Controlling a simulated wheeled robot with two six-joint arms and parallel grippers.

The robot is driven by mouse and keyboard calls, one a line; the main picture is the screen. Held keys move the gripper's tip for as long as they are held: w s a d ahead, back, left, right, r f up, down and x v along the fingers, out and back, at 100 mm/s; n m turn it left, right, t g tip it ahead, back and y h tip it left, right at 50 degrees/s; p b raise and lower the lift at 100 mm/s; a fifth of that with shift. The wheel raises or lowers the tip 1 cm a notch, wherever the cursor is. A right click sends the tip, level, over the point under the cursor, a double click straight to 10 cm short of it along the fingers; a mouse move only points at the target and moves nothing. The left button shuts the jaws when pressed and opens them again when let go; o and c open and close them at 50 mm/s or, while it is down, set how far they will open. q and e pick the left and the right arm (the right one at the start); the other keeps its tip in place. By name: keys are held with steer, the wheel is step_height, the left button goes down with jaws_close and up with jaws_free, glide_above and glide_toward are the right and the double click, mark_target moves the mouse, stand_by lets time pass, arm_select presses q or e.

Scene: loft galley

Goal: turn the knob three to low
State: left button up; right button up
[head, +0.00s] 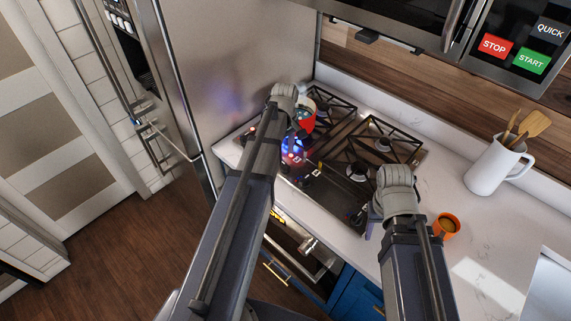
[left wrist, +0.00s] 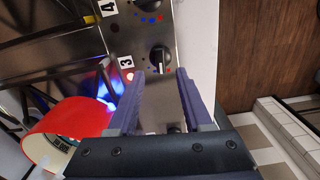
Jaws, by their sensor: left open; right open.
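In the left wrist view, knob three (left wrist: 160,60) is a dark round knob on the steel stove panel, beside a white label "3" (left wrist: 125,62). A small red light (left wrist: 130,76) glows next to the label. My left gripper (left wrist: 161,74) is open, its two fingers just short of the knob, which lies ahead of the gap between them. I cannot clearly read the knob's setting. In the head view my left gripper (head: 297,135) is over the stove's front left, hiding part of the panel. My right gripper (head: 371,218) is open near the counter's front edge, apart from the knobs.
A red and white pot (head: 306,117) stands on the stove (head: 350,150); its red side (left wrist: 70,130) is close to my left finger. Blue light glows beside it. Another knob (left wrist: 148,5) is by label "4". An orange mug (head: 446,226) and white utensil jug (head: 492,168) stand right.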

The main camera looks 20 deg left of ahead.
mark_target(285, 164)
arm_select(q)
step_height(285, 164, down, 6)
steer(key=b, duration=0.5)
steer(key=shift+r, duration=0.1)
arm_select(e)
step_height(285, 164, down, 6)
steer(key=shift+r, duration=0.1)
arm_select(q)
jaws_close()
